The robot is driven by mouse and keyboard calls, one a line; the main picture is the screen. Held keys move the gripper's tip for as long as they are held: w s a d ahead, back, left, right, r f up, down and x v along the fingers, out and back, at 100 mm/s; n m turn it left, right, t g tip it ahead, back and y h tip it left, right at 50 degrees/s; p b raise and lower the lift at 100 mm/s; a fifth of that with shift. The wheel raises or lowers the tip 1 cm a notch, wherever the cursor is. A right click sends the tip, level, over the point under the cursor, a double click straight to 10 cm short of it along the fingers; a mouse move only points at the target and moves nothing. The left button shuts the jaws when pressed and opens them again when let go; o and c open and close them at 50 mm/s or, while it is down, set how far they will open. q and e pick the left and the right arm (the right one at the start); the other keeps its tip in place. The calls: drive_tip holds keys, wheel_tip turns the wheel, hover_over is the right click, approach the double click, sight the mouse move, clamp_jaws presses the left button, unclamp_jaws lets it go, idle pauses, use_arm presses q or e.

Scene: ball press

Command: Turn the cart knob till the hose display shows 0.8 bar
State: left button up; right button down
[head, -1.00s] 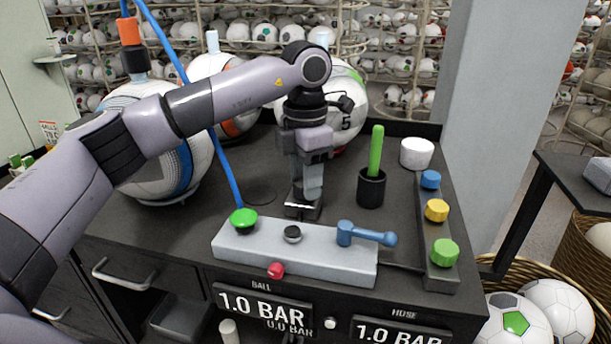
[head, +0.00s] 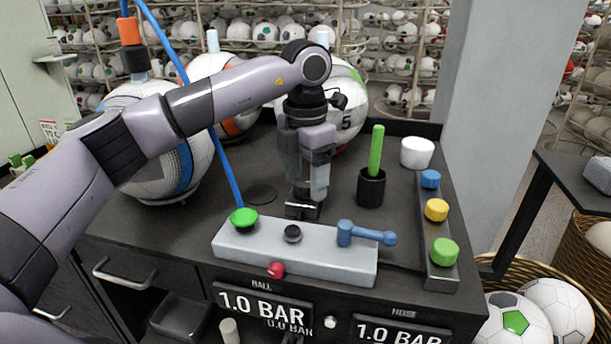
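A small dark knob (head: 305,192) stands on the cart top behind the grey box, on a base with a silver front. My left gripper (head: 306,188) points straight down over it, one finger on each side. Its fingers stand apart, but I cannot tell whether they touch the knob, which they partly hide. The hose display (head: 402,335) on the cart front reads 1.0 bar; its lower edge is cut off. The ball display (head: 262,308) reads 1.0 bar, with a smaller 0.0 bar beside it. My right gripper is not in view.
A black cup (head: 371,188) with a green stick stands right of my gripper. Large balls stand behind.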

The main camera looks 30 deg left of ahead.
sight(305, 182)
use_arm(q)
drive_tip(key=shift+r+b, duration=0.3)
drive_tip(key=shift+r, duration=3.25)
drive_tip(key=shift+s, duration=0.1)
